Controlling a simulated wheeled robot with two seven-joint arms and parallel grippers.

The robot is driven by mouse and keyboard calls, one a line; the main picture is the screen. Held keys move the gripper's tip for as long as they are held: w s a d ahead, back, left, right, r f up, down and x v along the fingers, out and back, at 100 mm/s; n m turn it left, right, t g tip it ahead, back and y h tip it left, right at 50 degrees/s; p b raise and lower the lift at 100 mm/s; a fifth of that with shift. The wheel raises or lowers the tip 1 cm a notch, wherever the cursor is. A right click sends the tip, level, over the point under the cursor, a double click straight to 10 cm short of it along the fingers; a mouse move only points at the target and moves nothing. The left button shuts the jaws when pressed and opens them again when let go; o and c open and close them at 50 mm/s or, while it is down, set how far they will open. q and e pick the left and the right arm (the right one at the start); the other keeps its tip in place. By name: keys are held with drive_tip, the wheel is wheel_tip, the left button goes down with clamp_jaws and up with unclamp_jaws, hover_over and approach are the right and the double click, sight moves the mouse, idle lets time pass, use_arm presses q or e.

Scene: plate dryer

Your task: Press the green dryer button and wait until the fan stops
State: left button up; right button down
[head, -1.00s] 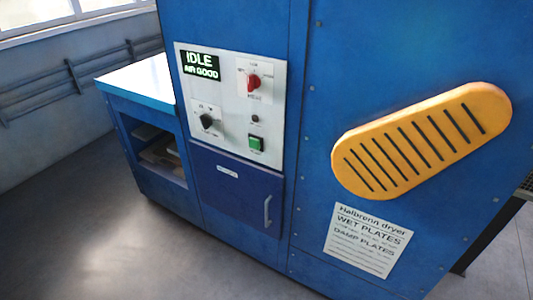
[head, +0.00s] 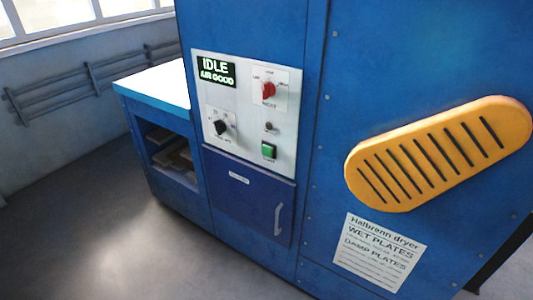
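The blue dryer (head: 345,70) fills the middle and right of the head view. Its white control panel (head: 248,115) carries a lit display (head: 216,71) that reads "IDLE" and "AIR GOOD". The green button (head: 268,150) sits at the panel's lower right. A red knob (head: 268,90) is above it, with a small dark round part (head: 268,127) between them. A black knob (head: 220,127) is at the panel's lower left. Neither of my grippers is in view, and nothing covers the button.
A yellow slotted vent (head: 440,153) and a white instruction sheet (head: 378,252) are on the dryer's right side. A drawer or door with a handle (head: 278,219) is under the panel. A white-topped side table (head: 155,85) stands at left. The floor (head: 85,230) at front left is clear.

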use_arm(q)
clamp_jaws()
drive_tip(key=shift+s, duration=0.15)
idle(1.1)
